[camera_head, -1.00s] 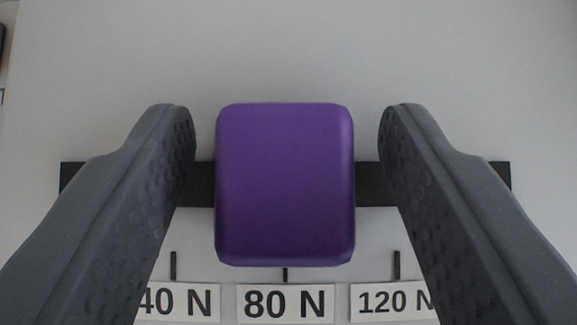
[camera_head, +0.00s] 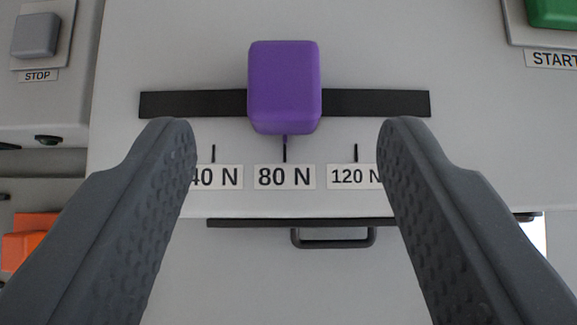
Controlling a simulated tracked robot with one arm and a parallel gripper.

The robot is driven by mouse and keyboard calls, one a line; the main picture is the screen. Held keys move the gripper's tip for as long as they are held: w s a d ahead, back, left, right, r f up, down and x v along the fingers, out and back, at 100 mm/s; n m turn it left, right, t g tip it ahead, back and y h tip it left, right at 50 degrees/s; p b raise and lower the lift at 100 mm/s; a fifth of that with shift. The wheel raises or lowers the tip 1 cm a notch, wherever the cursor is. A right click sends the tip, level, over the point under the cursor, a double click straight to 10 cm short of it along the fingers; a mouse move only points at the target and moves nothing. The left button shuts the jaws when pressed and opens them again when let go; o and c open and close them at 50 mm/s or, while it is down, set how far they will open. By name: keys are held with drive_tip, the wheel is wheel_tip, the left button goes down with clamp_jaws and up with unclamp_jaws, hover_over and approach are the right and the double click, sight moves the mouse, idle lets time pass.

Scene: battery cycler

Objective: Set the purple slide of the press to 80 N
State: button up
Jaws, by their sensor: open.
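The purple slide (camera_head: 284,85) sits on a black horizontal track (camera_head: 375,103) on the light grey press panel. It stands above the 80 N label (camera_head: 285,176), and its small pointer lines up with that label's tick mark. The 40 N label (camera_head: 217,177) is to the left, partly covered by my left finger. The 120 N label (camera_head: 354,176) is to the right, its end covered by my right finger. My gripper (camera_head: 287,135) is open and empty. Its fingers are wide apart, and the slide shows beyond the fingertips, clear of them.
A grey STOP button (camera_head: 36,34) is at the upper left, and a green START button (camera_head: 553,12) at the upper right. A dark handle (camera_head: 333,243) lies below the labels. An orange part (camera_head: 30,240) shows at the lower left. The panel around the slide is clear.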

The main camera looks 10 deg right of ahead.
drive_tip(key=d+v, duration=0.1)
drive_tip(key=v, duration=0.5)
drive_tip(key=shift+s+a+b, duration=0.15)
drive_tip(key=shift+a+b, duration=0.25)
drive_tip(key=shift+a, duration=0.15)
drive_tip(key=shift+r, duration=0.1)
drive_tip(key=s+a+r+t+b, duration=0.2)
drive_tip(key=s+a+r, duration=0.4)
drive_tip(key=s+r, duration=0.2)
drive_tip(key=s+a+r+n+t+y+b, duration=0.1)
drive_tip(key=s+a+r+t+b, duration=0.1)
drive_tip(key=s+a+r, duration=0.4)
drive_tip(key=s+a+r+n+t+b, duration=0.1)
drive_tip(key=s+a+r, duration=0.5)
drive_tip(key=s+r, duration=0.6)
drive_tip(key=shift+s+r+t+y+b, duration=0.25)
drive_tip(key=shift+r+t+y+b, duration=0.15)
drive_tip(key=shift+r+t+b, duration=0.5)
drive_tip(key=shift+r, duration=0.1)
drive_tip(key=shift+c, duration=0.3)
idle(0.7)
